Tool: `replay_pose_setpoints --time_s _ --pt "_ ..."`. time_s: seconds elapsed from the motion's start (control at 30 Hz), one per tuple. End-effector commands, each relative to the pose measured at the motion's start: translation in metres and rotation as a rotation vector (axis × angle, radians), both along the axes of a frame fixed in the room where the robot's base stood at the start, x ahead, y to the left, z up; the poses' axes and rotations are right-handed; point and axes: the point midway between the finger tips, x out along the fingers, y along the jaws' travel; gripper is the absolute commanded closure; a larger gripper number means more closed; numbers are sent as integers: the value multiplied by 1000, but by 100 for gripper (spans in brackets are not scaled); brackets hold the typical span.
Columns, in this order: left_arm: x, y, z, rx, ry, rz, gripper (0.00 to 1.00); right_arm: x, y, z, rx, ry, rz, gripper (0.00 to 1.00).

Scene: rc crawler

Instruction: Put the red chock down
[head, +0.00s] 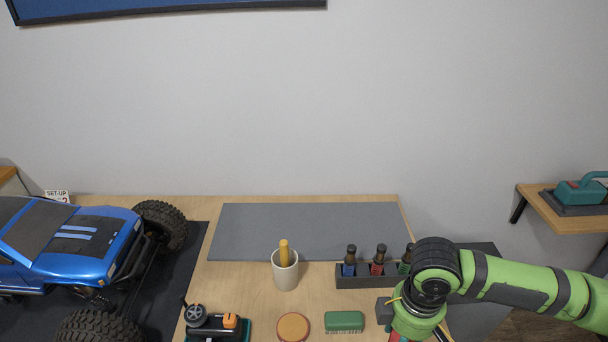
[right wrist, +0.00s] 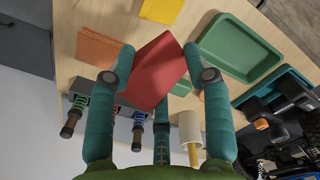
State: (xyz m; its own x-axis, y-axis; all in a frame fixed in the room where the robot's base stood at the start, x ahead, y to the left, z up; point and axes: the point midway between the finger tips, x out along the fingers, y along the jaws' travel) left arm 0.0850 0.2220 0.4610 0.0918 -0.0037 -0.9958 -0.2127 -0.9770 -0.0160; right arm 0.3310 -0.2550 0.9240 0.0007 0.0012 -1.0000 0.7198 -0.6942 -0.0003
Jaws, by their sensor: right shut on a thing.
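The red chock (right wrist: 157,72) is a red block held between the teal fingers of my right gripper (right wrist: 157,62) in the right wrist view. It sits tilted in the grip. The bench top shows behind it, and I cannot tell whether it touches the wood. In the head view my right arm reaches in from the right, and its wrist hides most of the gripper. Only a small patch of red shows at the bottom edge there. My left gripper is not in view.
An orange block (right wrist: 98,46), a yellow block (right wrist: 160,9) and a green tray (right wrist: 232,75) lie around the chock. A rack (head: 365,282) of shock absorbers, a cup (head: 285,272) and a green block (head: 344,321) stand nearby. A blue truck (head: 65,240) is at left. The grey mat (head: 310,230) is clear.

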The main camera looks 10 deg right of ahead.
Motion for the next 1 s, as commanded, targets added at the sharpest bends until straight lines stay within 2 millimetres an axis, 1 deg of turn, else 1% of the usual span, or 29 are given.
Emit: replay_pose_setpoints --time_s 0.03,0.2,0.3,0.43,0.5,0.6,1.0 --pt "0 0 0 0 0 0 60 13 11 10 5 -10 -88 100" --pt "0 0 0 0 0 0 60 41 39 41 5 -8 -398 100" --pt "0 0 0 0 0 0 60 54 53 59 3 -6 -550 100" --pt "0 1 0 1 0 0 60 63 65 79 1 -4 -696 100" --pt "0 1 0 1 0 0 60 66 70 86 1 -1 -747 100" --pt "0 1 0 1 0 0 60 68 73 91 0 2 -790 100" --pt "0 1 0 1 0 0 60 69 73 93 1 1 -805 100"
